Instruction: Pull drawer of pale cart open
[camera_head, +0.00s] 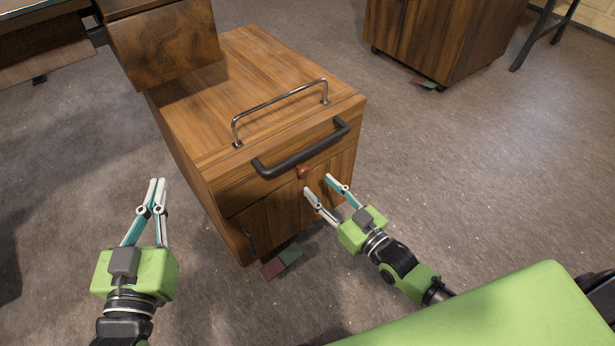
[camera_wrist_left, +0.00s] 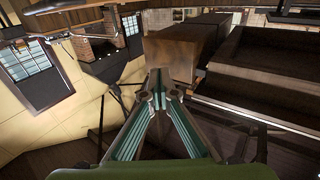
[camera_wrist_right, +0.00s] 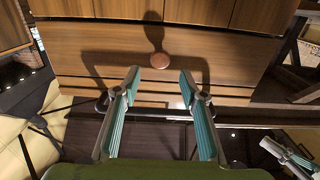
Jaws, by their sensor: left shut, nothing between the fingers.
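The pale wooden cart (camera_head: 225,85) stands in the middle of the head view. Its drawer front (camera_head: 235,190) looks flush with the body and has a round copper-brown knob (camera_head: 303,172). A black bar handle (camera_head: 300,150) is just above the knob. My right gripper (camera_head: 318,184) is open and empty, its fingertips close in front of the knob. In the right wrist view the knob (camera_wrist_right: 160,61) shows beyond and between the open fingertips (camera_wrist_right: 159,76), apparently not gripped. My left gripper (camera_head: 157,182) is shut and empty, left of the cart; its closed tips show in the left wrist view (camera_wrist_left: 156,74).
A chrome rail (camera_head: 280,100) stands on the cart's top. A dark wooden cabinet (camera_head: 165,42) overlaps its back left corner. A darker cart (camera_head: 440,35) stands at the back right. A green surface (camera_head: 490,310) fills the front right. Floor right of the cart is clear.

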